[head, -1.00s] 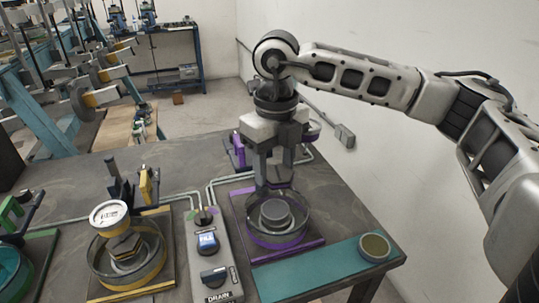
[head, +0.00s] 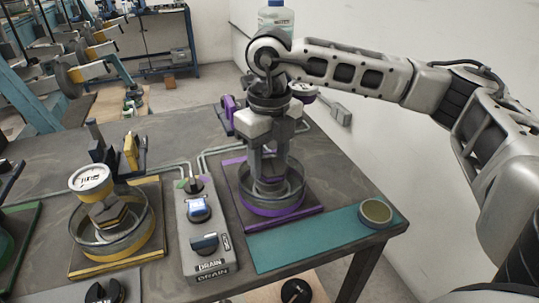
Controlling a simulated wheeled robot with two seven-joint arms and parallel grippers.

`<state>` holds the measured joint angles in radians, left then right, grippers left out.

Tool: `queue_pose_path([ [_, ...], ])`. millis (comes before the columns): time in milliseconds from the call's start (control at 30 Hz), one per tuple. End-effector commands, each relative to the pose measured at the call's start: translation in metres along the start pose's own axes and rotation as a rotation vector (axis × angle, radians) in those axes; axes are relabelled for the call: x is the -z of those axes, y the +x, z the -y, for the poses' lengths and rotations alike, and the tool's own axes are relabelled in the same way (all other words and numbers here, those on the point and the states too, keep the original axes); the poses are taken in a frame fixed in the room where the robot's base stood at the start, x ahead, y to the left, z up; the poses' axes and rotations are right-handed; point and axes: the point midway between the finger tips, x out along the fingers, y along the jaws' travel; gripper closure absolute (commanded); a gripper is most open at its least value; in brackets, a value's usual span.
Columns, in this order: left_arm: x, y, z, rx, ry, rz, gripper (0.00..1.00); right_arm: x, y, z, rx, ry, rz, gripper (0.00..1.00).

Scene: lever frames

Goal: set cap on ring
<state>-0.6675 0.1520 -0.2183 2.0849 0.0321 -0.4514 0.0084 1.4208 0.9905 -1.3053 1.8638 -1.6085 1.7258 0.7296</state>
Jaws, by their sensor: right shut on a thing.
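My right gripper (head: 268,178) points straight down into a clear round ring with a purple base (head: 272,211) on a purple-edged plate. It is shut on a grey round piece (head: 270,187) inside the ring; the fingers hide much of this piece. I cannot tell for sure whether this piece is the cap, or whether it rests on the bottom. A small round olive-topped lid (head: 376,212) lies on the teal strip to the right, apart from the gripper. My left gripper is not in view.
A grey control box (head: 205,235) marked DRAIN stands left of the purple plate. A yellow station (head: 118,240) with a glass ring and a white-faced gauge (head: 91,178) stands further left. Purple parts (head: 229,112) stand behind my gripper. The teal strip (head: 310,240) is mostly clear.

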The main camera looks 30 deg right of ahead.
Motion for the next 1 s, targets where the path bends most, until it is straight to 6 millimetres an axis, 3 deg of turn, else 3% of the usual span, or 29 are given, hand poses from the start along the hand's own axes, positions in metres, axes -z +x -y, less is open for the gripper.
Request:
queue_pose_path([
  [1000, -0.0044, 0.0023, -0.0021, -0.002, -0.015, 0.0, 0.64, -0.0007, 0.003, -0.0002, 0.0, 0.0, 0.001, 0.83],
])
